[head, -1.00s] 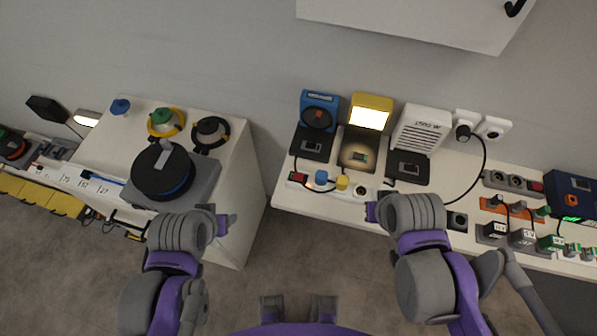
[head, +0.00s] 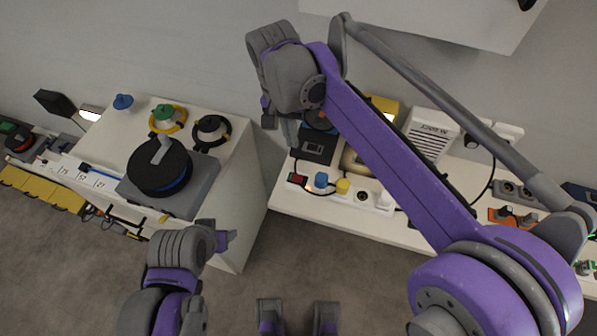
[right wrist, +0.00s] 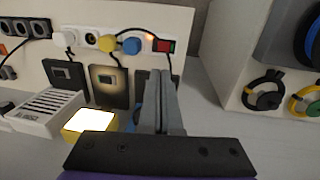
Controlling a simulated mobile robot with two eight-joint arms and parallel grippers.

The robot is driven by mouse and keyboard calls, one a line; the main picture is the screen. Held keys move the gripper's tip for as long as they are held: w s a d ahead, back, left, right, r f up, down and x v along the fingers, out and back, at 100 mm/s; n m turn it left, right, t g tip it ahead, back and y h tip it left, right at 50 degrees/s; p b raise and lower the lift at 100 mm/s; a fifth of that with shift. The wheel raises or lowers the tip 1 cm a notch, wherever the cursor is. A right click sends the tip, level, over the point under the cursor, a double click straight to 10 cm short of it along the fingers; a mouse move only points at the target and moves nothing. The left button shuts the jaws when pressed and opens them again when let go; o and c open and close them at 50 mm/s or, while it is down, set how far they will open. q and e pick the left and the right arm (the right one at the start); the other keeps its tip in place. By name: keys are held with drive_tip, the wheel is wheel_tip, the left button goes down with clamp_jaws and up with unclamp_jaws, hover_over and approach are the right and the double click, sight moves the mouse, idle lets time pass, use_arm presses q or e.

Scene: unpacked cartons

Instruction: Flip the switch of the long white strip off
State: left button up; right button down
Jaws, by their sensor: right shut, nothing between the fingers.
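The long white strip (head: 372,198) lies along the front edge of the right table, with a red switch (head: 297,179) at its left end. Blue (head: 320,180) and yellow (head: 343,186) plugs sit in it beside an open socket and a white plug. In the right wrist view the strip (right wrist: 128,40) runs across the top, its red switch (right wrist: 164,45) at the right, with a small orange light glowing beside it. My right gripper (head: 290,130) is shut and empty, above the table behind the switch and apart from it. My left gripper (head: 228,239) hangs before the left cabinet; its jaw state is unclear.
A dark pad (head: 317,146), a lit yellow lamp (right wrist: 90,121) and a white vented box (head: 430,133) stand behind the strip. The left cabinet carries a black reel (head: 157,172). A gap separates cabinet and table. My right arm hides part of the table.

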sight(300, 178)
drive_tip(key=shift+f, duration=0.1)
idle(0.3)
drive_tip(key=f, duration=0.4)
drive_tip(key=d+f, duration=0.1)
drive_tip(key=f, duration=0.4)
drive_tip(key=f+b, duration=0.1)
drive_tip(key=f, duration=0.3)
drive_tip(key=shift+s+d+f, duration=0.25)
drive_tip(key=shift+f, duration=0.1)
